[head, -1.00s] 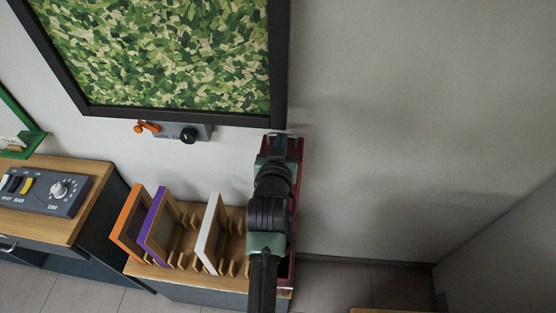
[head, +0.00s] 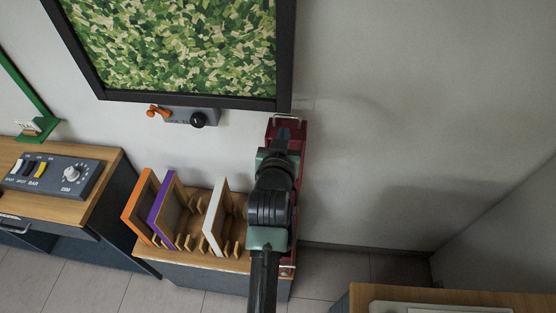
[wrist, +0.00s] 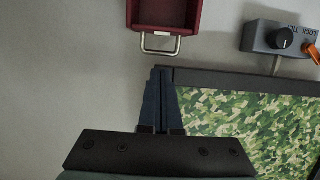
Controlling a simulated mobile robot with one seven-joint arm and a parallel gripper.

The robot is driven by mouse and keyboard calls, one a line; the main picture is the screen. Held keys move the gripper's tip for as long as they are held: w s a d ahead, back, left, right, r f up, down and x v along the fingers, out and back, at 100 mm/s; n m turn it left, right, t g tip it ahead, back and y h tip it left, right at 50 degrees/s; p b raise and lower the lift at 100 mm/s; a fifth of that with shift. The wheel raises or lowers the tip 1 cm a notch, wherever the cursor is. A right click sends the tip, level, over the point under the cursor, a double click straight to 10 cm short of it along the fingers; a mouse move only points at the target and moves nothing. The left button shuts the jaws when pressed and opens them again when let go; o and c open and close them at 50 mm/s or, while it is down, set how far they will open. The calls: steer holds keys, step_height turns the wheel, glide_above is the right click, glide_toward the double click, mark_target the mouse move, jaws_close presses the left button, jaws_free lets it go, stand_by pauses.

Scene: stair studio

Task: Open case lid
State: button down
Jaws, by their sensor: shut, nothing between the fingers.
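A dark red case (head: 298,150) stands upright at the right end of the wooden rack against the wall, largely hidden behind my arm in the head view. A metal handle (head: 287,117) shows at its top. In the wrist view the red case (wrist: 166,12) is at the top edge, cut off, with its silver handle (wrist: 160,44) towards my gripper. My gripper (wrist: 162,70) is shut and empty, its tips just short of the handle in the picture; I cannot tell whether they touch. In the head view my gripper (head: 284,136) overlaps the case's upper part.
A framed green picture (head: 180,45) hangs above, with a grey control box (head: 190,117) under it. Orange, purple and white frames (head: 216,215) stand in the rack (head: 190,262). A desk (head: 105,180) with a switch panel (head: 52,175) is left, another table (head: 380,293) lower right.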

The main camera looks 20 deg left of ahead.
steer(key=b+v, duration=0.2)
steer(key=v, duration=0.4)
steer(key=w+d+r+m+t+h, duration=0.1)
steer(key=d+r+t, duration=0.25)
steer(key=r, duration=0.95)
steer(key=w+d+r+t, duration=0.1)
steer(key=d+r+t, duration=0.25)
steer(key=r, duration=0.95)
steer(key=s+d+r+t+h, duration=0.1)
steer(key=s+d+r+t, duration=0.1)
steer(key=s+r, duration=0.2)
steer(key=s+d+r+m+t+h, duration=0.1)
steer(key=s+d+r+t, duration=0.1)
steer(key=r, duration=0.8)
steer(key=s+d+r+m+t+h, duration=0.1)
steer(key=s+d+r+t, duration=0.1)
steer(key=s+d+r, duration=0.2)
step_height(320, 180, up, 4)
steer(key=shift+s+d+t, duration=0.2)
steer(key=shift+s+t, duration=0.2)
steer(key=shift+s, duration=0.85)
steer(key=shift+w, duration=0.1)
